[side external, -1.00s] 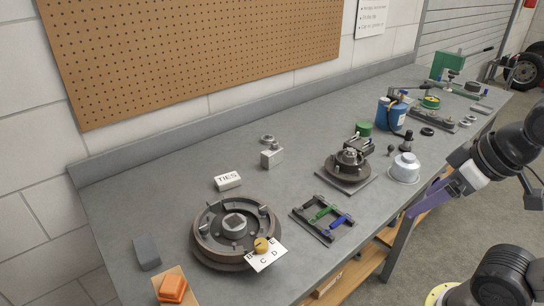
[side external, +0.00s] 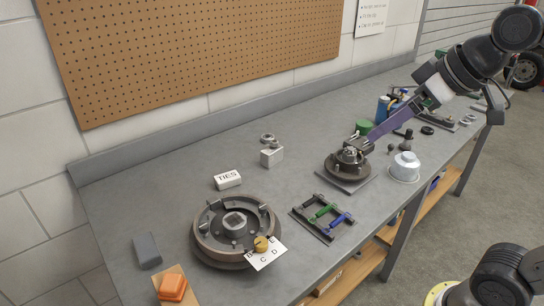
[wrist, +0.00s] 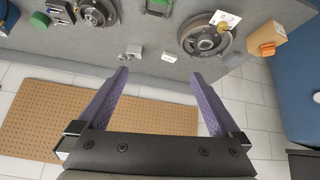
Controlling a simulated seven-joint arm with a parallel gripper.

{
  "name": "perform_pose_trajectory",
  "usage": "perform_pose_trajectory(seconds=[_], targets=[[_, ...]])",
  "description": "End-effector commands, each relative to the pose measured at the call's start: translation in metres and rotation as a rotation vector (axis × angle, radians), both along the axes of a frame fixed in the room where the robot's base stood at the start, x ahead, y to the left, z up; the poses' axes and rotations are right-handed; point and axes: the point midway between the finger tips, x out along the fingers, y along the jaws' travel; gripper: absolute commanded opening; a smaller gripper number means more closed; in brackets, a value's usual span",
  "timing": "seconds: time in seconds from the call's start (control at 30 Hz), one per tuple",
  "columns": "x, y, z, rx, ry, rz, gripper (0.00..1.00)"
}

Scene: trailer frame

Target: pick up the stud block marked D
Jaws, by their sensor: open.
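My gripper (side external: 368,147) shows its purple fingers in front of the small hub assembly in the side view. In the wrist view its two fingers (wrist: 160,75) stand wide apart with nothing between them. A small grey block (side external: 271,157) with a stud on top sits at the middle of the bench; it also shows beyond the fingertips in the wrist view (wrist: 134,50). I can read no letter on it. A white card (side external: 266,257) with letters including C and D lies at the drum's front right edge, with a brass knob (side external: 261,243) over it.
A large round drum (side external: 208,247), a white TIES box (side external: 228,180), a hub assembly (side external: 348,162), a frame with green and blue parts (side external: 322,219) and a silver cup (side external: 405,166) stand around. A pegboard (side external: 200,55) is on the wall. The back left bench is clear.

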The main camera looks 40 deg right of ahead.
Motion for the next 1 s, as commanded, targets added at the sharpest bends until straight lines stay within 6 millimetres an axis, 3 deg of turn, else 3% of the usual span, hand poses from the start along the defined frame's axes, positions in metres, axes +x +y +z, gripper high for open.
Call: perform_pose_trajectory(seconds=[0.2, 0.47, 0.67, 0.8, 1.0], targets=[[0.095, -0.007, 0.033, -0.014, -0.006, 0.027, 1.0], [0.209, -0.025, 0.024, -0.022, 0.017, 0.043, 1.0], [0.288, -0.045, -0.018, -0.019, 0.059, 0.042, 1.0], [0.334, -0.061, -0.066, -0.007, 0.103, 0.029, 1.0], [0.369, -0.081, -0.141, 0.015, 0.187, 0.004, 1.0]])
